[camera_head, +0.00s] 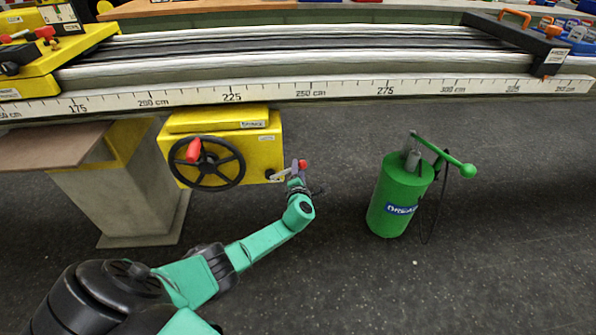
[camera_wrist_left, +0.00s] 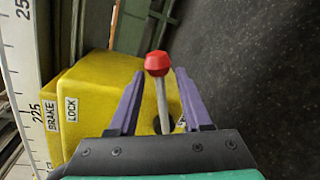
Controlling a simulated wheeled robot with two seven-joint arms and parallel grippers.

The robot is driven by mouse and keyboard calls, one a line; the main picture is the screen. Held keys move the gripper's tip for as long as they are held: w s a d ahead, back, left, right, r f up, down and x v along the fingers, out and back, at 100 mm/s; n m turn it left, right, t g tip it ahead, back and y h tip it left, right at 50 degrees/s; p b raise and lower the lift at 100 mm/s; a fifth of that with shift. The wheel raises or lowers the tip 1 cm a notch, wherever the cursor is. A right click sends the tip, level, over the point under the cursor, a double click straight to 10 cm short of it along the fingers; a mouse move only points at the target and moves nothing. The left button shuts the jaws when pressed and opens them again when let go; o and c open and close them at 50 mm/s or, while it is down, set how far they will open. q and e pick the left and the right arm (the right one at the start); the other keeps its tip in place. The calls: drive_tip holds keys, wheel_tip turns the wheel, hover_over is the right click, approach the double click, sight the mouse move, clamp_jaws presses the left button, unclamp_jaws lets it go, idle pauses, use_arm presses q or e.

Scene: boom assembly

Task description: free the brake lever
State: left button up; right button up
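A short lever with a red knob (camera_wrist_left: 157,63) and a grey rod sticks out of the yellow box (camera_wrist_left: 98,85) in the left wrist view. The box carries labels reading BRAKE (camera_wrist_left: 51,117) and LOCK (camera_wrist_left: 71,109). In the head view the red knob (camera_head: 302,164) shows at the lower right of the yellow box (camera_head: 262,152). My left gripper (camera_wrist_left: 159,76) is open, its purple fingers on either side of the lever with gaps to the rod. In the head view the gripper (camera_head: 298,174) is small and partly hides the lever. My right gripper is out of view.
A black handwheel (camera_head: 207,183) with a red handle (camera_head: 193,150) is on the box front. A ruled rail (camera_head: 330,90) runs above. A concrete pedestal (camera_head: 120,200) stands left. A green pump canister (camera_head: 388,205) stands right, with clear dark floor around it.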

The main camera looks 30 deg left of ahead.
use_arm(q)
drive_tip(key=shift+s, duration=0.1)
drive_tip(key=p+v, duration=0.6)
drive_tip(key=v, duration=0.8)
drive_tip(key=shift+d, duration=0.2)
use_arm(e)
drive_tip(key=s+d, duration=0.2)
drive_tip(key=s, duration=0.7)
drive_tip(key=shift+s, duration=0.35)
use_arm(q)
drive_tip(key=shift+s, duration=0.15)
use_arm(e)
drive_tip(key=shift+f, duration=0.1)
